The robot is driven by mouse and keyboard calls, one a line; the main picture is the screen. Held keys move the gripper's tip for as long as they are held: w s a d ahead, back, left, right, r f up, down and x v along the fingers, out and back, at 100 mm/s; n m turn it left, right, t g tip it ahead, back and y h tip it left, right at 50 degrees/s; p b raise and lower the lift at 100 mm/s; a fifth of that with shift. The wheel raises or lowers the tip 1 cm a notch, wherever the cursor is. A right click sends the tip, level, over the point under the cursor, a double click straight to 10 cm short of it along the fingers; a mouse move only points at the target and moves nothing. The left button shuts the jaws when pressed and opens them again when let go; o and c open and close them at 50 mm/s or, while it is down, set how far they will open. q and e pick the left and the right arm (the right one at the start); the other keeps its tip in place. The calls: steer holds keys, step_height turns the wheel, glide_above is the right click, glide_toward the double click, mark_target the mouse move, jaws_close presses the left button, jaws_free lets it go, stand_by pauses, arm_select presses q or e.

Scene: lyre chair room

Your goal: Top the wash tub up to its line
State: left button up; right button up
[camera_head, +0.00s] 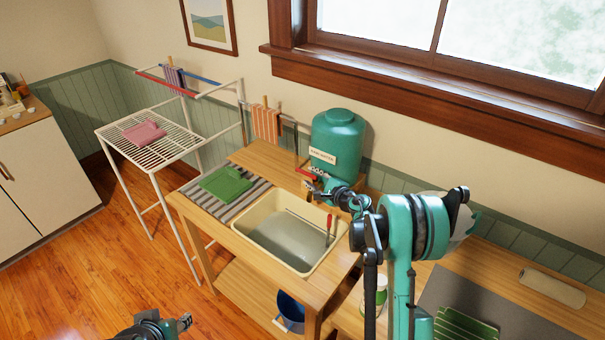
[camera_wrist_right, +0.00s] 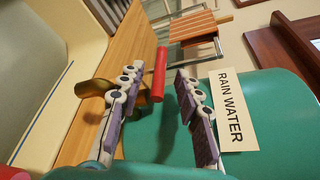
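The cream wash tub (camera_head: 243,234) is set into a wooden bench and holds greyish water. A green tank (camera_head: 337,138) labelled "RAIN WATER" stands behind the tub. Its tap has a red lever (camera_wrist_right: 158,75) and a brass spout (camera_wrist_right: 96,88). My right gripper (camera_head: 318,186) is at the tap, fingers apart (camera_wrist_right: 160,108), with the lever's end between them near one finger; contact is unclear. My left gripper (camera_head: 185,321) is at the bottom edge, away from the bench; its finger opening is unclear.
A red-handled tool (camera_head: 329,222) stands in the tub's right side. A green cloth (camera_head: 225,184) lies on a striped mat left of the tub. A blue bucket (camera_head: 291,312) is on the lower shelf. A white drying rack (camera_head: 150,137) stands at left.

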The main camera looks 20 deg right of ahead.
mark_target(307, 175)
steer(key=b+x, duration=0.1)
steer(key=x, duration=0.4)
steer(key=shift+w, duration=0.15)
jaws_close()
